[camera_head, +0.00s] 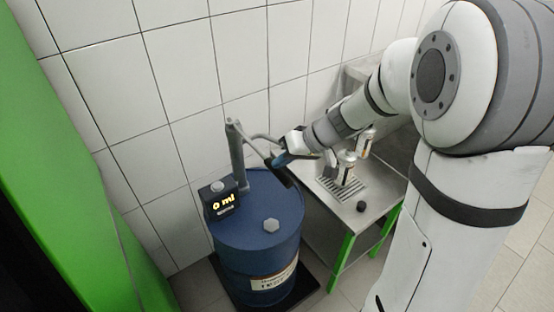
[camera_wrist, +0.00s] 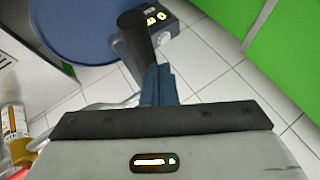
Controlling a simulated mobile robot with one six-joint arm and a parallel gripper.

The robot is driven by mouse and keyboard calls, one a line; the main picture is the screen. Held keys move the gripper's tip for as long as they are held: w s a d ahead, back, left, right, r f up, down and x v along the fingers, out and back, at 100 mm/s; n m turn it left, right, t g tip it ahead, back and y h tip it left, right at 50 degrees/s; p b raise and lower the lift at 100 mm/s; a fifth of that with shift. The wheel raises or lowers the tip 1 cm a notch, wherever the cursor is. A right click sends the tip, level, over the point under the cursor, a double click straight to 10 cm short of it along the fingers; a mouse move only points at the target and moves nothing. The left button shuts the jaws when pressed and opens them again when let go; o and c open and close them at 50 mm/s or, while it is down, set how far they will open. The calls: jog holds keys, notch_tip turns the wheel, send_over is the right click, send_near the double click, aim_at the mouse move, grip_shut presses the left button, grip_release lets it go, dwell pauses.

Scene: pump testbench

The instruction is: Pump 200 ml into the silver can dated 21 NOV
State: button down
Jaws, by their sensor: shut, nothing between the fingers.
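A blue drum (camera_head: 258,230) carries a grey hand pump (camera_head: 236,155) and a dark meter box (camera_head: 222,200) that reads "0 ml". The meter also shows in the wrist view (camera_wrist: 165,27). My gripper (camera_head: 282,160) is shut and empty, close to the pump's dark lever grip (camera_head: 285,178). In the wrist view my fingers (camera_wrist: 158,85) lie against or just beside the grip (camera_wrist: 137,35); I cannot tell whether they touch. A silver can (camera_head: 346,168) stands at the drip grate. A can with an orange label (camera_head: 365,143) stands behind it. The dates are not readable.
The steel table (camera_head: 335,205) on green legs stands right of the drum, with a drip grate (camera_head: 343,190) and a small black knob-like piece (camera_head: 361,207). A tiled wall is behind. A green panel (camera_head: 70,150) fills the left side.

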aim_at(283, 177)
jog(key=shift+s+d+f+b, duration=0.1)
jog(key=shift+s+f+b, duration=0.05)
jog(key=shift+f+b, duration=1.45)
jog(key=shift+s+d+f+b, duration=0.1)
jog(key=shift+f+b, duration=1.2)
jog(key=shift+b, duration=0.55)
dwell(2.4)
jog(key=shift+r, duration=0.15)
dwell(0.4)
jog(key=shift+w+a+r+p, duration=0.15)
jog(key=shift+r+p, duration=0.75)
jog(key=shift+r, duration=0.75)
jog(key=shift+w+a+r+p, duration=0.15)
jog(key=shift+r+p, duration=0.7)
jog(key=shift+r, duration=0.85)
jog(key=shift+w+a+r+p, duration=0.15)
jog(key=shift+r+p, duration=0.75)
jog(key=shift+r, duration=0.75)
